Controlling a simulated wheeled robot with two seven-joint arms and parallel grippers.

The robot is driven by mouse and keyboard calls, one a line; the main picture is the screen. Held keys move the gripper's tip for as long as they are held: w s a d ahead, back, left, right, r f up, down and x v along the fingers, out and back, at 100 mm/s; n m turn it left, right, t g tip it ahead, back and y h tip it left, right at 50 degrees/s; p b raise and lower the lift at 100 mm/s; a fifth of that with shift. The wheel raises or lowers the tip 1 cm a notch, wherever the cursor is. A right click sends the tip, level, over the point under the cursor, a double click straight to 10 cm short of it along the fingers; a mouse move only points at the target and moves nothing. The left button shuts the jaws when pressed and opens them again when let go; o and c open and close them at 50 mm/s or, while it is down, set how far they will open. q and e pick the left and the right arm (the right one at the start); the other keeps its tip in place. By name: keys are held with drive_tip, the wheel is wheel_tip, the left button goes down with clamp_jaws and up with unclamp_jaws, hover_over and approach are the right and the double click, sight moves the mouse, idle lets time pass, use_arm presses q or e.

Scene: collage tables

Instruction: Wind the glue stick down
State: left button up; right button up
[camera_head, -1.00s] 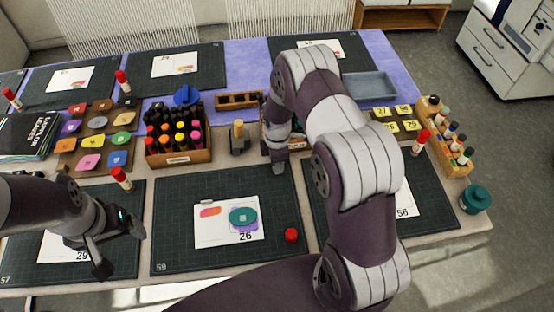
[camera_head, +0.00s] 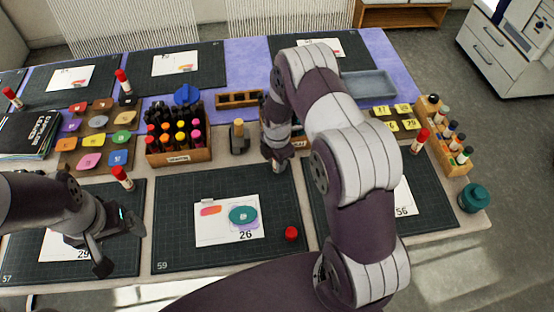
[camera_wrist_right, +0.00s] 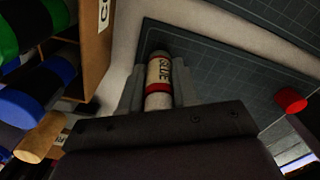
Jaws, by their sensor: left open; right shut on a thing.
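My right gripper (camera_head: 279,165) is over the back edge of the middle mat. In the right wrist view its fingers (camera_wrist_right: 158,92) are shut on a glue stick (camera_wrist_right: 159,72) with a cream "GLUE" label, a red band, a whitish part towards the palm and a grey-green far end. In the head view the stick is mostly hidden by the gripper. I cannot tell whether it touches the mat. A loose red cap (camera_head: 291,234) lies on the mat's right part, also in the right wrist view (camera_wrist_right: 291,100). My left gripper (camera_head: 122,247) is open and empty over the left mat.
The middle mat (camera_head: 180,252) bears card 26 (camera_head: 209,234) with a teal round piece (camera_head: 243,214). A bottle crate (camera_head: 180,157) and a wooden stamp (camera_head: 239,137) stand behind. Another glue stick (camera_head: 122,178) stands at left. A teal jar (camera_head: 475,198) is at the right edge.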

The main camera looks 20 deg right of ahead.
idle(0.3)
drive_tip(key=o, duration=1.6)
wheel_tip(320, 180, up, 8)
drive_tip(key=p, duration=0.6)
drive_tip(key=shift+f, duration=0.15)
